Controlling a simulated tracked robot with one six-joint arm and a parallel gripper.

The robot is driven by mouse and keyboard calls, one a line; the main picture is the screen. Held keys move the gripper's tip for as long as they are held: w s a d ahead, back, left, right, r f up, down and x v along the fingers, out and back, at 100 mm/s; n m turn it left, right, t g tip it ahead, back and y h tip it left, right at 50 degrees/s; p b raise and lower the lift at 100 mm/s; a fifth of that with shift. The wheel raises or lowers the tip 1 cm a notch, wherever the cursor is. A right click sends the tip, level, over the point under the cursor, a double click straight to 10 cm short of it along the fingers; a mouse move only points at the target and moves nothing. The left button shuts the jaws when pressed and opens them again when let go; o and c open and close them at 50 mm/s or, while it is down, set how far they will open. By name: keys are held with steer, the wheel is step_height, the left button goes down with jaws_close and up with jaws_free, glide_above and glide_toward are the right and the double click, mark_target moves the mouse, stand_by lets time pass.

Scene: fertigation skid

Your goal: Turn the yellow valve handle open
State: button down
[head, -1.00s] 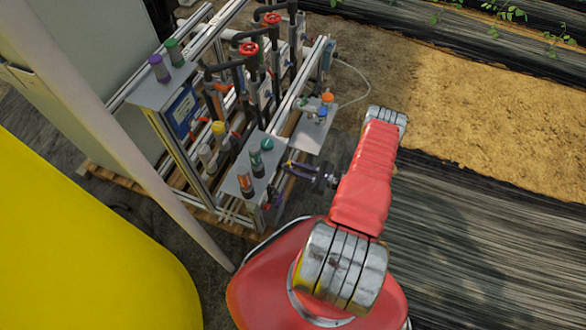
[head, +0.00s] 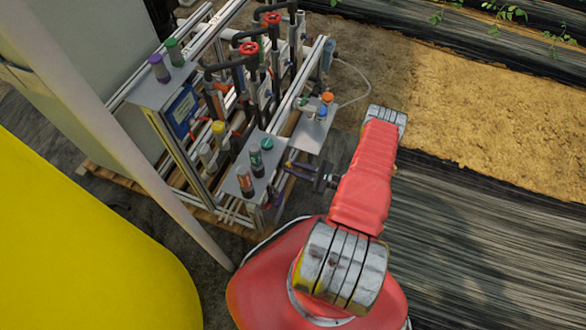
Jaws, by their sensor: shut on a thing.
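My gripper (head: 289,169) is at the front right side of the skid, beside the lower shelf plates. Its two fingers point left into the frame and look small. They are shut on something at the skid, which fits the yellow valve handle. The handle itself cannot be made out clearly there, as the fingers and the shelf edge cover the spot. How far it is turned cannot be told. A yellow cap (head: 218,128) stands farther left, inside the frame, apart from my gripper.
Red handwheels (head: 249,48) top dark pipes at the back. Bottles (head: 244,180) stand on a front shelf plate (head: 233,190) close to my gripper. A purple-capped bottle (head: 157,66) stands on the left shelf. A pale post (head: 140,165) crosses the left. Ground to the right is open.

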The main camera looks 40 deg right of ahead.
steer(key=n, duration=0.4)
steer(key=shift+s+a+f, duration=0.15)
steer(key=shift+s+a, duration=0.1)
steer(key=shift+a, duration=0.15)
steer(key=n, duration=0.4)
steer(key=shift+s+a+f, duration=0.1)
steer(key=shift+a+f, duration=0.05)
steer(key=shift+f, duration=0.05)
steer(key=n, duration=0.3)
steer(key=shift+s+a+f+n, duration=0.1)
steer(key=shift+a+f+n, duration=0.1)
steer(key=shift+n, duration=0.1)
steer(key=shift+f+n, duration=0.15)
steer(key=shift+n, duration=0.85)
steer(key=shift+f+n, duration=0.15)
steer(key=shift+n, duration=0.85)
steer(key=c, duration=1.9)
jaws_free()
steer(key=shift+c, duration=0.2)
steer(key=shift+o, duration=1.1)
steer(key=shift+d+r, duration=0.1)
steer(key=shift+d, duration=0.05)
steer(key=shift+d, duration=0.1)
steer(key=v, duration=1.3)
steer(key=shift+s+d, duration=0.2)
